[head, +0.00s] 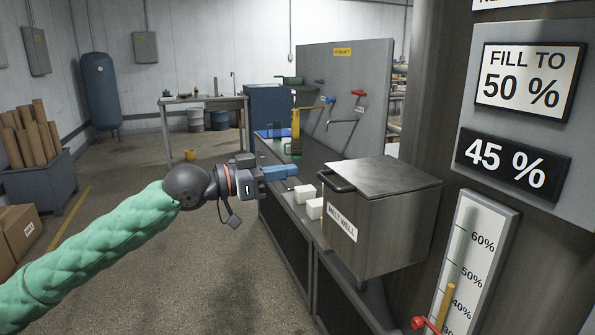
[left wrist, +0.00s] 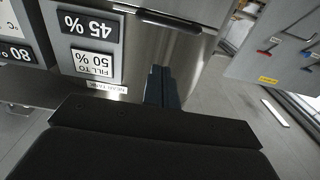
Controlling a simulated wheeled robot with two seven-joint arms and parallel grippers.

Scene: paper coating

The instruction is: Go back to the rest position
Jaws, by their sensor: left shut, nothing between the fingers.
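My left gripper (head: 288,171) reaches in from the left on its green-sleeved arm in the head view. Its blue fingers are shut with nothing between them. It hangs in the air over the near side of the dark bench, left of the steel box labelled MELT WELL (head: 385,215), apart from it. In the left wrist view the shut fingers (left wrist: 162,88) point toward a steel surface with upside-down signs. My right gripper is in neither view.
White blocks (head: 310,200) sit on the bench beside the melt well. A panel with coloured-handled taps (head: 345,100) stands behind. At right are a 45 % display (head: 513,164), a FILL TO 50 % sign (head: 528,80) and a level gauge (head: 470,262). Open floor lies at left.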

